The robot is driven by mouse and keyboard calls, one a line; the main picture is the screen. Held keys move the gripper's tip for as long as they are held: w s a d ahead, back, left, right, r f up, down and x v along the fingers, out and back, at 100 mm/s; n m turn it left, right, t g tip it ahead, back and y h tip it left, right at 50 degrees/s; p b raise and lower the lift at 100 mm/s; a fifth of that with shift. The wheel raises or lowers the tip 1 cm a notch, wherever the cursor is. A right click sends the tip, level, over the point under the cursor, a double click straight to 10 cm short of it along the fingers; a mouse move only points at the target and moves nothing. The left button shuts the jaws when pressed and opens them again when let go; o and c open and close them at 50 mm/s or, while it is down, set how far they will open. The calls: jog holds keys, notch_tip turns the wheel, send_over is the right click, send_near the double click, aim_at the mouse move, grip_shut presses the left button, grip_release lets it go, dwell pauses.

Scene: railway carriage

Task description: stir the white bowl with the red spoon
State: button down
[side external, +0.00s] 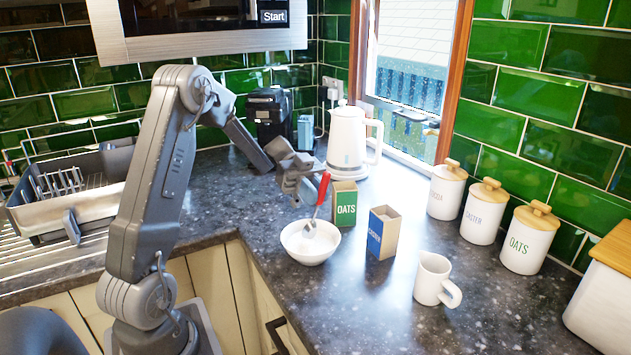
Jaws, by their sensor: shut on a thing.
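The white bowl (309,255) stands upright on the dark speckled counter, near its front inner corner. My gripper (316,194) is above the bowl, shut on the red spoon (322,186). The spoon's red handle points up and leans slightly right. Its pale metal head is down inside the bowl. Whether the head touches the bowl's inner wall or bottom, I cannot tell. The bowl looks empty apart from the spoon.
A green oats box (345,204) stands close behind the bowl, and a blue box (382,233) stands to its right.

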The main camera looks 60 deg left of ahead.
jog(key=shift+f, duration=0.9)
jog(key=shift+w+a+f, duration=0.1)
jog(key=shift+w+a, duration=0.05)
jog(key=shift+a, duration=0.35)
jog(key=shift+s+d, duration=0.5)
jog(key=shift+s, duration=0.15)
jog(key=shift+w+d, duration=0.1)
jog(key=shift+d, duration=0.25)
jog(key=shift+w+d, duration=0.15)
jog(key=shift+w, duration=0.6)
jog(key=shift+s+a, duration=0.35)
jog(key=shift+a, duration=0.1)
